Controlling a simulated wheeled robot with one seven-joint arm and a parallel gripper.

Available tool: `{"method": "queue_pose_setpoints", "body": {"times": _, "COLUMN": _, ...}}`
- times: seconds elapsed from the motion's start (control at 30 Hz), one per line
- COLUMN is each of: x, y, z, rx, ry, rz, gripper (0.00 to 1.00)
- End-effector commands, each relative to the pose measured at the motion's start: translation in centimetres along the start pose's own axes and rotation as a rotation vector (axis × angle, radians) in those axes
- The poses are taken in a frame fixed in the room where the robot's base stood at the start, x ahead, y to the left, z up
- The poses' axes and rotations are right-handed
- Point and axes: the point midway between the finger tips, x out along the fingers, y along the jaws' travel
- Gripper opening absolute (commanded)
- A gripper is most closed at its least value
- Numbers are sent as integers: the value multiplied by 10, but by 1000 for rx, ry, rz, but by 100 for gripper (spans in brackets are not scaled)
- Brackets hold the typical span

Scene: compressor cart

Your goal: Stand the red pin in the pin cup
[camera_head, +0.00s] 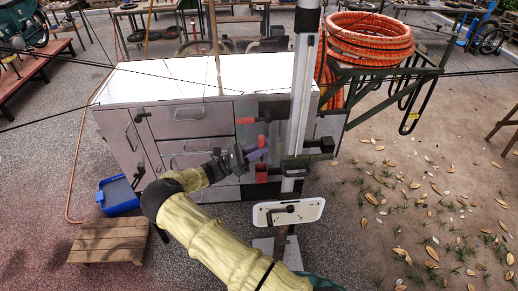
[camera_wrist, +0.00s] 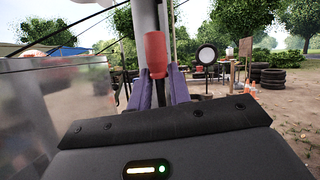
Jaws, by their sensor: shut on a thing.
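My gripper (camera_head: 262,152) has purple fingers and is shut on the red pin (camera_head: 261,141), in front of the cart's drawers. In the wrist view the red pin (camera_wrist: 156,52) stands roughly upright between the fingertips (camera_wrist: 160,88), its thicker red head above them. Its lower end is hidden by the gripper body. I cannot make out the pin cup for certain. A white plate (camera_head: 276,218) with a dark fitting on it sits on the post below and to the right of my gripper.
The grey cart (camera_head: 190,88) with a white top stands behind my gripper. An orange hose coil (camera_head: 370,38) lies on a rack. A blue bin (camera_head: 118,194) and wooden step (camera_head: 110,241) stand left.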

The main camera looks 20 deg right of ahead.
Motion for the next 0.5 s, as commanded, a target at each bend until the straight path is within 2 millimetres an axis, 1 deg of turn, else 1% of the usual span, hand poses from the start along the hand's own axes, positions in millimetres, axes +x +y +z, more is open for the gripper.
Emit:
{"method": "queue_pose_setpoints", "body": {"times": 0.03, "x": -2, "y": 1, "z": -6, "rx": 0, "ry": 0, "rz": 0, "gripper": 0}}
{"method": "queue_pose_setpoints", "body": {"times": 0.5, "x": -14, "y": 4, "z": -33, "rx": 1, "ry": 1, "rz": 0, "gripper": 0}}
